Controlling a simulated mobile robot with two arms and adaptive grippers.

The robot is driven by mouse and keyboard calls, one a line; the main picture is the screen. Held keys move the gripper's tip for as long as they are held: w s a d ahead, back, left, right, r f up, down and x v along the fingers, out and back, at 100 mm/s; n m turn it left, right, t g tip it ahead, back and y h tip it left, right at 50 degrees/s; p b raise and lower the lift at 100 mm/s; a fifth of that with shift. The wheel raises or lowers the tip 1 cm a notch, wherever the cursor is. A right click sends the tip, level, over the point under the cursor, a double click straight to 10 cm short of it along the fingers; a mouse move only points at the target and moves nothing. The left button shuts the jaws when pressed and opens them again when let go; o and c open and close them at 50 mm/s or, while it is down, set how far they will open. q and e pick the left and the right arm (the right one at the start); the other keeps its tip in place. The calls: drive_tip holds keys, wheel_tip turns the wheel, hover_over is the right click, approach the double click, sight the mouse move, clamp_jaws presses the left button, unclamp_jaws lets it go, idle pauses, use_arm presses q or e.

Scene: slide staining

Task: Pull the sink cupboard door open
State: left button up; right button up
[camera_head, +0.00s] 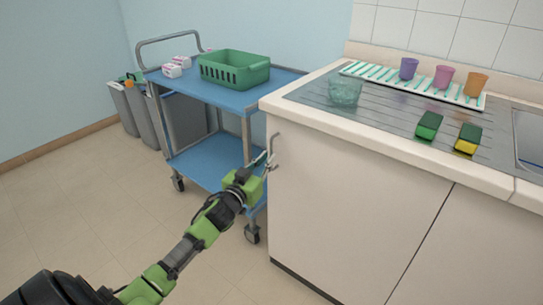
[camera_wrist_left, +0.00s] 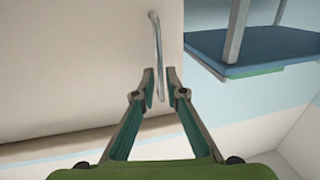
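The sink cupboard door (camera_head: 340,205) is a pale flat panel below the counter, and it looks shut, flush with the front. Its thin metal bar handle (camera_wrist_left: 156,40) runs upright near the door's edge in the left wrist view. My left gripper (camera_head: 266,160) is at the door's left edge, by the handle. In the left wrist view, the left gripper (camera_wrist_left: 160,80) is open, with one finger on each side of the handle's end and small gaps visible. Whether a finger touches the handle is unclear. My right gripper is not in view.
A blue trolley (camera_head: 205,95) with a green basket (camera_head: 234,68) stands close behind and left of the cupboard. The counter (camera_head: 390,145) holds a glass bowl (camera_head: 345,91), cups and two sponges. Grey bins (camera_head: 125,105) stand at the back left. The floor in front is clear.

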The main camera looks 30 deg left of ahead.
sight(272, 168)
use_arm(q)
drive_tip(key=shift+w+a, duration=0.2)
drive_tip(key=shift+w, duration=1.65)
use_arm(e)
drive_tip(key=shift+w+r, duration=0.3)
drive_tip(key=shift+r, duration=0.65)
use_arm(q)
drive_tip(key=shift+c, duration=0.4)
clamp_jaws()
drive_tip(key=shift+s, duration=0.15)
